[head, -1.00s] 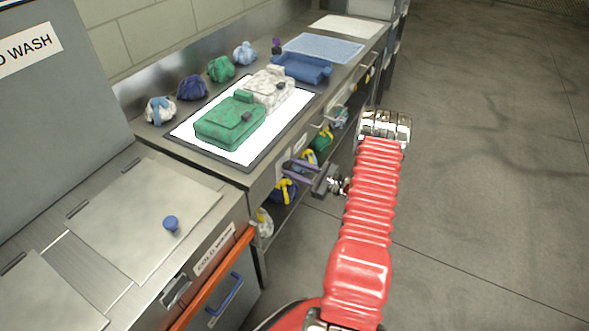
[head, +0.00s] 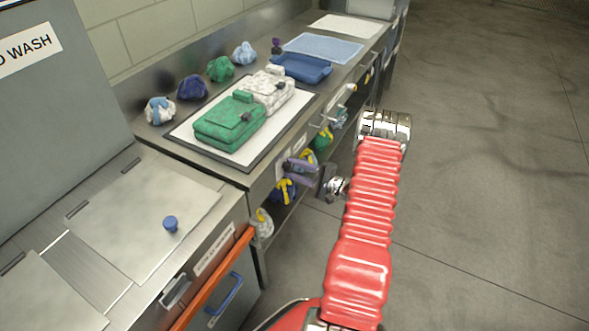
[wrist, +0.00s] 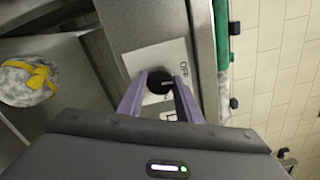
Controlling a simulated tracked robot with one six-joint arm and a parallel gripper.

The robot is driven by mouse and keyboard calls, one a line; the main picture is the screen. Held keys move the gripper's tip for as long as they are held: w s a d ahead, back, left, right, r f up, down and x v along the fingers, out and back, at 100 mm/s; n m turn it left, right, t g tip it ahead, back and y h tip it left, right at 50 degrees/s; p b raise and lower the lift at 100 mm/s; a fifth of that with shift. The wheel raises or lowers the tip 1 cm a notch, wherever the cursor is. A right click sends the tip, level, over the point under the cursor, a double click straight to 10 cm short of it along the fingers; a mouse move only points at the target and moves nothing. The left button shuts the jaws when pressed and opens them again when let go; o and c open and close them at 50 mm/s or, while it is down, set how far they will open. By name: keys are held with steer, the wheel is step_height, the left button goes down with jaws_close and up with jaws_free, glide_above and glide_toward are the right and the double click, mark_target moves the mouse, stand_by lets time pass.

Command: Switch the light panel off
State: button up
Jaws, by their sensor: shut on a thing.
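In the wrist view a round black knob (wrist: 160,82) sits on a white plate (wrist: 158,58) on the bench front, beside the word OFF. My gripper (wrist: 160,78) has its purple fingers on either side of the knob, shut on it. In the head view my gripper (head: 300,168) is at the bench front; the knob is hidden there.
Several bundled bags stand along the wall, including a green one (head: 220,69). More bags sit on the shelf below, one showing in the wrist view (wrist: 28,82). The floor to the right is clear.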

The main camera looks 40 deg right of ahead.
steer(key=shift+f+n, duration=0.15)
steer(key=shift+n, duration=0.65)
steer(key=shift+a, duration=0.1)
steer(key=o, duration=1)
steer(key=shift+o, duration=0.2)
steer(key=v, duration=1.4)
steer(key=shift+w, duration=0.1)
